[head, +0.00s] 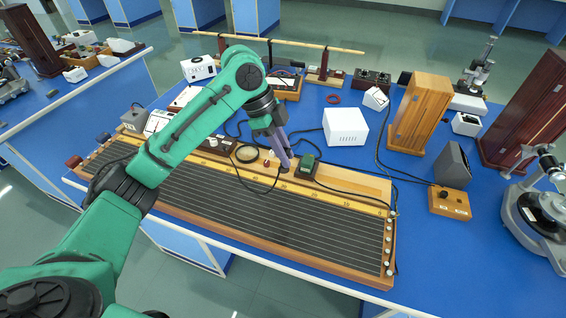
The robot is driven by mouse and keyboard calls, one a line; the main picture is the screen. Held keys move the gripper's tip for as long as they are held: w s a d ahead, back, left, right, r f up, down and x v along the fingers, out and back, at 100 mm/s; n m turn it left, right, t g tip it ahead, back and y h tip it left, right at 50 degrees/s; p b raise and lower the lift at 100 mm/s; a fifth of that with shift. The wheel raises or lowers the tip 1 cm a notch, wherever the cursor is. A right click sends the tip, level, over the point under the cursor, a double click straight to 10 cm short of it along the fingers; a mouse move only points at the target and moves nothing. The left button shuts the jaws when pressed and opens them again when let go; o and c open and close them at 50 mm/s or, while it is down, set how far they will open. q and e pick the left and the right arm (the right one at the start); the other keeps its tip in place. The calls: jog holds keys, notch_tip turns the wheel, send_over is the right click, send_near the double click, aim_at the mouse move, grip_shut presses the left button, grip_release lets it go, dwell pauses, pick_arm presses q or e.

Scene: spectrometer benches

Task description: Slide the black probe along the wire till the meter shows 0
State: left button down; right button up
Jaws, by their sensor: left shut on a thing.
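A long wooden wire board (345,270) lies along the front of the blue bench, with several parallel wires and a yellow numbered scale along its back part. My left gripper (284,155) points down at the scale strip near the board's middle. It is shut on the probe (286,168), which is mostly hidden between the fingers; a dark cord loops down near it. I cannot tell whether the probe tip touches the wire. A dark green box (307,165) sits right of the gripper on the board's back edge. A white meter-like box (198,68) stands at the back left; no reading is legible. My right gripper is not in view.
A white box (345,126) and a tall wooden box (419,112) stand behind the board. A grey wedge-shaped box (453,163) and a small wooden block (449,204) are at the right. Dark cables cross the bench around the board.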

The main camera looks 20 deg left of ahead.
pick_arm(q)
jog(key=f+n+p, duration=0.1)
jog(key=f, duration=0.4)
jog(key=f+n+t+p, duration=0.1)
jog(key=f+n+p, duration=0.1)
jog(key=f, duration=0.4)
jog(key=f+n+p, duration=0.2)
jog(key=f, duration=0.3)
jog(key=shift+s+a+f+t+y, duration=0.2)
jog(key=shift+s+f+t+y, duration=0.1)
jog(key=shift+t, duration=0.1)
jog(key=shift+s+f, duration=0.1)
jog(key=shift+f, duration=0.15)
jog(key=shift+f+b, duration=0.75)
jog(key=shift+b, duration=0.35)
jog(key=shift+a+r+p, duration=0.25)
jog(key=shift+a+p, duration=0.15)
jog(key=shift+a+f+p, duration=0.1)
jog(key=shift+a+p, duration=0.35)
jog(key=shift+a, duration=0.8)
